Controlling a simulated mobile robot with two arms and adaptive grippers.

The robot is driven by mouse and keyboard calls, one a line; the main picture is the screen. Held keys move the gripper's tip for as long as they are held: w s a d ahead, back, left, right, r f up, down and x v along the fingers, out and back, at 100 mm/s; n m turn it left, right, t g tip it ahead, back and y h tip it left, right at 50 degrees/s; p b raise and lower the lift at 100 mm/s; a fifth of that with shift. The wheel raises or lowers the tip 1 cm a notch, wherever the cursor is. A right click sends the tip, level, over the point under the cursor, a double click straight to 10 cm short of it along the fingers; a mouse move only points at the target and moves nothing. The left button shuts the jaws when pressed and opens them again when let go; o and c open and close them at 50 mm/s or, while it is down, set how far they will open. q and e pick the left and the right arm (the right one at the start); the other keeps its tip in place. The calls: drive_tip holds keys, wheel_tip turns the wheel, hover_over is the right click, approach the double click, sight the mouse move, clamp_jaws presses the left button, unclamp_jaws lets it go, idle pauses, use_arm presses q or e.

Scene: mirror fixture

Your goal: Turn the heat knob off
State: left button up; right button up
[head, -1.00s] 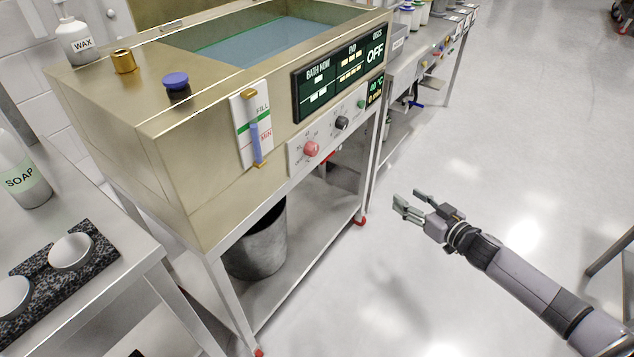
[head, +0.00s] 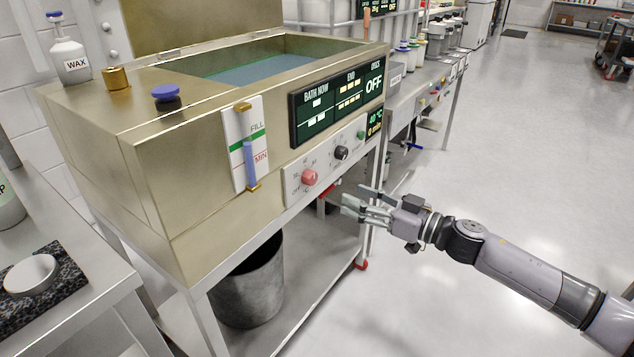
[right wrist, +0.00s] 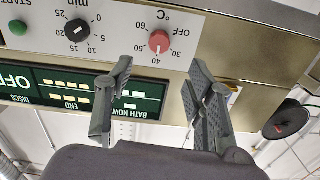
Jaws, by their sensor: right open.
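The red heat knob (head: 309,177) is on the white control panel of the metal bath, and it also shows in the right wrist view (right wrist: 160,42). In that view, which is upside down, its dial reads °C with an OFF mark, and its light pointer appears to be near 40. My right gripper (head: 355,200) is open and empty, to the right of the knob and apart from it in the head view. In the wrist view its fingertips (right wrist: 160,68) are spread to either side of the knob's line. My left gripper is not in view.
A black minutes knob (head: 341,153) and a green start button (head: 361,135) sit beside the heat knob. A dark display (head: 338,103) is above, and a fill gauge (head: 246,145) is to the left. A grey bin (head: 247,285) stands below.

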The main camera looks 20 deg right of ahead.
sight(314, 180)
drive_tip(key=x, duration=0.6)
drive_tip(key=shift+w+a, duration=0.15)
drive_tip(key=shift+w, duration=0.05)
drive_tip(key=x, duration=0.4)
drive_tip(key=shift+w+a, duration=0.35)
drive_tip(key=shift+w, duration=0.05)
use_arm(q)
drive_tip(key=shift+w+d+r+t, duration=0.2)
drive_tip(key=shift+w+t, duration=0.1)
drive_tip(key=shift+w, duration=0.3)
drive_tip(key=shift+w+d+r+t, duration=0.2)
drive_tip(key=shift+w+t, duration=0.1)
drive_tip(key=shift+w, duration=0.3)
use_arm(e)
drive_tip(key=shift+c, duration=0.4)
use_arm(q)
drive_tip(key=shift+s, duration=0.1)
use_arm(e)
drive_tip(key=c, duration=1.1)
